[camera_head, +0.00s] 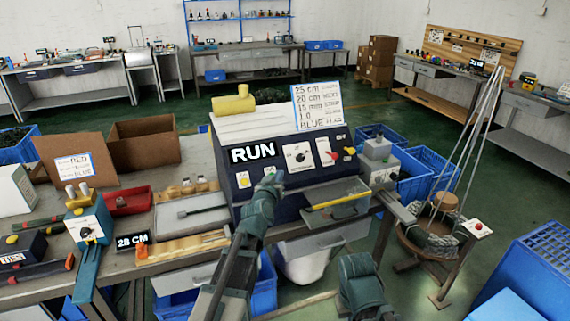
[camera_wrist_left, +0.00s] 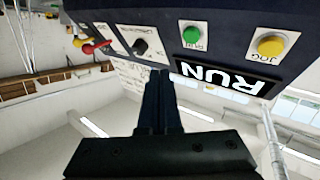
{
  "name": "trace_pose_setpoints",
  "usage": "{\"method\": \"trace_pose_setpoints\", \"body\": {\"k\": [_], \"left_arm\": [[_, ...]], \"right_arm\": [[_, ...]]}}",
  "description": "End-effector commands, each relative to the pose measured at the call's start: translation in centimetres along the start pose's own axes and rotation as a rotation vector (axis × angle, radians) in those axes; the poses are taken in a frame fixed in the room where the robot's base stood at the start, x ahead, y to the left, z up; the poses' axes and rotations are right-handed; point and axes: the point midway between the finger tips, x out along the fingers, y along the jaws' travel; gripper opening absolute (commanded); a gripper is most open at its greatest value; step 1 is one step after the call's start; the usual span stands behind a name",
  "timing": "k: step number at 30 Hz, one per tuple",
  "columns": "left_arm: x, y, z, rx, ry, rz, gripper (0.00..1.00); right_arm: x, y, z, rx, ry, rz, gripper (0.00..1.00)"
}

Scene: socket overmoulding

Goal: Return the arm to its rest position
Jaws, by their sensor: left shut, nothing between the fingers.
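My left gripper (camera_head: 270,182) is in front of the dark blue machine panel (camera_head: 290,200), close to the green button. In the left wrist view the left gripper (camera_wrist_left: 158,78) shows its two dark fingers together with nothing between them. That view is upside down and shows the green button (camera_wrist_left: 191,34), the yellow JOG button (camera_wrist_left: 270,45) and the RUN display (camera_wrist_left: 222,75) beyond the fingertips. I cannot tell whether the fingertips touch the panel. A dark teal arm part (camera_head: 362,285) of mine shows at the lower middle; the right gripper does not show.
The machine has a tray with a yellow-handled tool (camera_head: 338,201) at its front. The workbench (camera_head: 180,258) to the left holds a blue device (camera_head: 88,228), a red bin (camera_head: 128,200) and cardboard boxes (camera_head: 143,143). A coil stand (camera_head: 435,235) and blue crates (camera_head: 535,262) stand at right.

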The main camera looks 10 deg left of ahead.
Motion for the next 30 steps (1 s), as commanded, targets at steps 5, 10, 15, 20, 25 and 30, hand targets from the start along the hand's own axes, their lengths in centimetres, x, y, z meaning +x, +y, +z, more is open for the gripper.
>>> {"method": "trace_pose_setpoints", "body": {"k": [5, 10, 15, 20, 25, 30], "left_arm": [[-2.3, 5.4, 5.2, 0.053, -0.218, 0.102, 0.00], [-8.8, 11.3, 13.9, 0.169, -0.605, 0.202, 0.00], [-17.9, 13.2, 20.6, 0.308, -0.993, 0.199, 0.00], [-25.5, 12.4, 23.3, 0.424, -1.268, 0.124, 0.00], [-30.2, 11.3, 23.8, 0.497, -1.429, 0.045, 0.00], [-31.6, 10.8, 23.8, 0.518, -1.477, 0.014, 0.00]], "right_arm": [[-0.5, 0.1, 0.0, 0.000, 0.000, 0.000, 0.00], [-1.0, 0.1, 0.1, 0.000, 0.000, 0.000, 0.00], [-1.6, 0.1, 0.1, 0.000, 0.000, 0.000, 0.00], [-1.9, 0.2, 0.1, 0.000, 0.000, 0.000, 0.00], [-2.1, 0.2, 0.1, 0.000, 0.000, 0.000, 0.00], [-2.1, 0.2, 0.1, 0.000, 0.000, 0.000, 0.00]]}}
